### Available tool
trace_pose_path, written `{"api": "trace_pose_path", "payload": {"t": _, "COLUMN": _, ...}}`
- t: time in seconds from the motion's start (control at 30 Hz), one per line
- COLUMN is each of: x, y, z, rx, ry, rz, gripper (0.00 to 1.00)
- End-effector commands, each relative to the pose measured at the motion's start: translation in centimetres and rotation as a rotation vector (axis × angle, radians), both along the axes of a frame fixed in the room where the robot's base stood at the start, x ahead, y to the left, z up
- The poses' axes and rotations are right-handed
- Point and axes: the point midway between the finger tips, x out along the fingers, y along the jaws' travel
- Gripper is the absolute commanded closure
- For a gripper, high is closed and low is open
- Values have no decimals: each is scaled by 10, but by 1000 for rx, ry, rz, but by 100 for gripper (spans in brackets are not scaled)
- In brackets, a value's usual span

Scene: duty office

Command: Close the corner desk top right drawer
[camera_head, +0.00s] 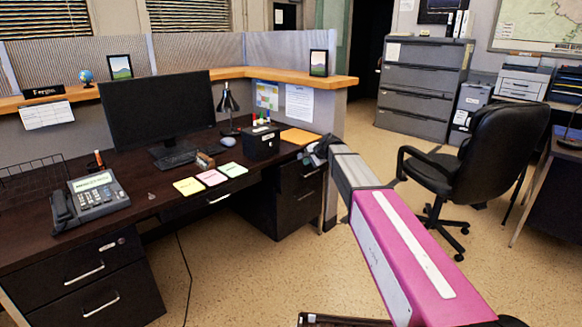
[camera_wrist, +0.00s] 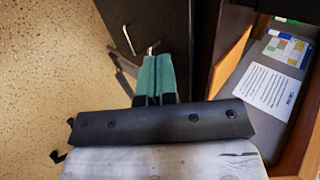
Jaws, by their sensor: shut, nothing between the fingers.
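The corner desk (camera_head: 150,200) has a black right pedestal with a top drawer (camera_head: 297,178) and a drawer below it. My gripper (camera_head: 316,150) is at the pedestal's upper right front, by the desk edge. In the wrist view the teal fingers (camera_wrist: 159,58) are together and empty, pointing at the dark drawer fronts (camera_wrist: 158,20). A metal handle (camera_wrist: 128,40) shows left of the fingers, and a bright handle end (camera_wrist: 152,47) shows at the fingertips. Whether the fingertips touch the front is unclear. How far the top drawer stands out is also unclear; it looks nearly flush.
An orange envelope (camera_head: 299,136) and a black box (camera_head: 261,143) lie on the desk near my gripper. The low partition (camera_head: 334,110) borders the desk at the right. A black office chair (camera_head: 455,160) stands to the right on open floor.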

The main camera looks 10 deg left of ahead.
Motion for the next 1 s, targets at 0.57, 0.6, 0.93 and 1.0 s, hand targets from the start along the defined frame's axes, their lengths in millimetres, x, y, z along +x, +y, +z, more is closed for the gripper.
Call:
{"api": "trace_pose_path", "payload": {"t": 0.57, "x": 36, "y": 46, "z": -53, "rx": 18, "ry": 6, "rz": 1, "gripper": 100}}
{"api": "trace_pose_path", "payload": {"t": 0.6, "x": 40, "y": 50, "z": -58, "rx": 19, "ry": 4, "rz": 0, "gripper": 100}}
{"api": "trace_pose_path", "payload": {"t": 0.93, "x": 64, "y": 83, "z": -68, "rx": 19, "ry": 4, "rz": 0, "gripper": 100}}
{"api": "trace_pose_path", "payload": {"t": 1.0, "x": 67, "y": 86, "z": -68, "rx": 19, "ry": 4, "rz": 0, "gripper": 100}}
